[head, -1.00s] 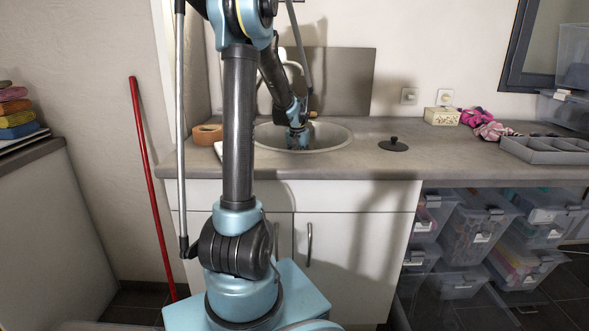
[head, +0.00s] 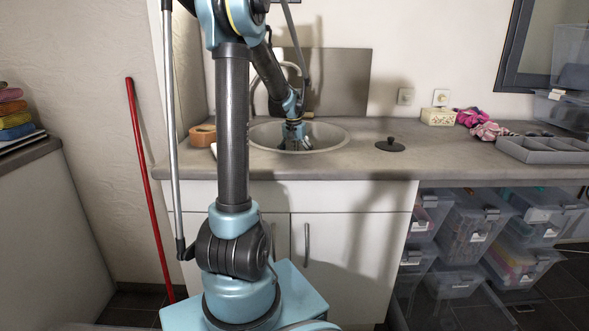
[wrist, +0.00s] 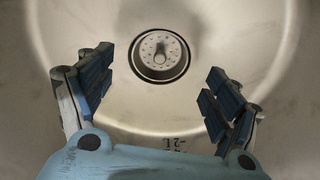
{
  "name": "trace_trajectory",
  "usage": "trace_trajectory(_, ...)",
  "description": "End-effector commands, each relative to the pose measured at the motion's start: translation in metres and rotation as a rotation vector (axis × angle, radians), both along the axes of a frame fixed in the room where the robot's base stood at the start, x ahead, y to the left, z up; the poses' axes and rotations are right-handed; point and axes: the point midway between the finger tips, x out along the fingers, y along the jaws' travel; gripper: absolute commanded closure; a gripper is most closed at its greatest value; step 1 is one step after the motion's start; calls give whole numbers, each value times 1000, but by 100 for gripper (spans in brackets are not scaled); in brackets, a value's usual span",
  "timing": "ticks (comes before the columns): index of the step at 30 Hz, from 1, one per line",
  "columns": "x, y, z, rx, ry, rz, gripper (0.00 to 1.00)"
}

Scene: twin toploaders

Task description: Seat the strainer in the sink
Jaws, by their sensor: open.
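The round sink (head: 330,136) is set in the counter, and its pale bowl (wrist: 250,60) fills the wrist view. The strainer (wrist: 160,54), a small round metal disc with holes and a knob, lies within the dark-rimmed drain at the bowl's bottom. I cannot tell whether it sits fully level there. My gripper (wrist: 158,90) is open and empty, its two blue-padded fingers apart on either side of the strainer in the picture and not touching it. In the head view my gripper (head: 295,143) is down in the sink, and the strainer is hidden.
A black disc with a knob (head: 390,145) lies on the counter (head: 440,158) right of the sink. A tape roll (head: 201,135) lies left of it. The faucet (head: 291,66) rises behind. A grey divided tray (head: 545,149) and a patterned box (head: 438,117) stand farther right.

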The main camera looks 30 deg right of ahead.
Motion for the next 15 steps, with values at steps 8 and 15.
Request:
trace_trajectory(8,-3,6,51,0,0,0,17)
trace_trajectory(15,-3,8,76,-1,1,0,17)
